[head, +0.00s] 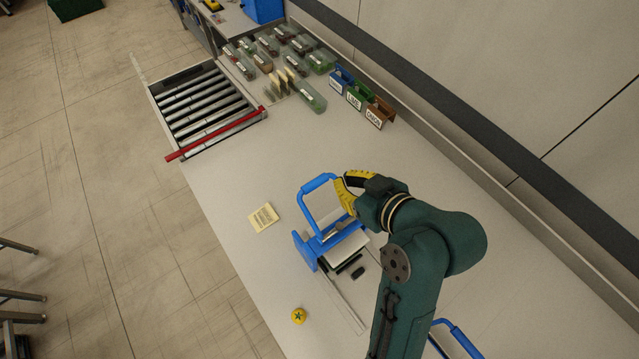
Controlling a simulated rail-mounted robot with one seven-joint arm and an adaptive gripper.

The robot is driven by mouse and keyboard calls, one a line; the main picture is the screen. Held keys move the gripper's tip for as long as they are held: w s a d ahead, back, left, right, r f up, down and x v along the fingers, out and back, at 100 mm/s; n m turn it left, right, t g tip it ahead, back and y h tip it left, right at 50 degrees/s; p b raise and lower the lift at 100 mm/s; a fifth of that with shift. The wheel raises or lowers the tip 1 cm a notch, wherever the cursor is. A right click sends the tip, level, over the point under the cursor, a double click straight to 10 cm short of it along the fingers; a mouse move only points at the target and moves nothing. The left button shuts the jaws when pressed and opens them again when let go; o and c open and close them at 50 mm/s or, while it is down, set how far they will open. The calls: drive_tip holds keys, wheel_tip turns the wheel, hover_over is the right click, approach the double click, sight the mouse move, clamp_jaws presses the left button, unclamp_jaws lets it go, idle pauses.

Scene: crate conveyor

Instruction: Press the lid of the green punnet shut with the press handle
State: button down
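The blue press (304,250) stands on the table near the middle of the head view. Its raised handle (318,183) is a blue loop with a thicker grip bar at the top. My gripper (341,184), with yellow fingers, is at the right end of this bar, touching it or very close. The view does not show whether the fingers are closed around it. A pale flat piece (345,250) lies under the press arm. I cannot make out a green punnet or its lid in the press; my arm and the press cover part of that area.
Several clear packs with green or dark contents (311,97) lie at the back. Labelled blue, green and brown bins (379,113) stand beside them. A roller conveyor (205,105) with a red bar (215,135) is at left.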

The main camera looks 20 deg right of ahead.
drive_tip(key=shift+s+f, duration=0.1)
drive_tip(key=shift+f, duration=0.25)
drive_tip(key=p, duration=0.2)
hover_over(319, 183)
wheel_tip(319, 183, down, 6)
wheel_tip(319, 183, down, 3)
drive_tip(key=shift+f+p, duration=0.2)
drive_tip(key=shift+p, duration=0.15)
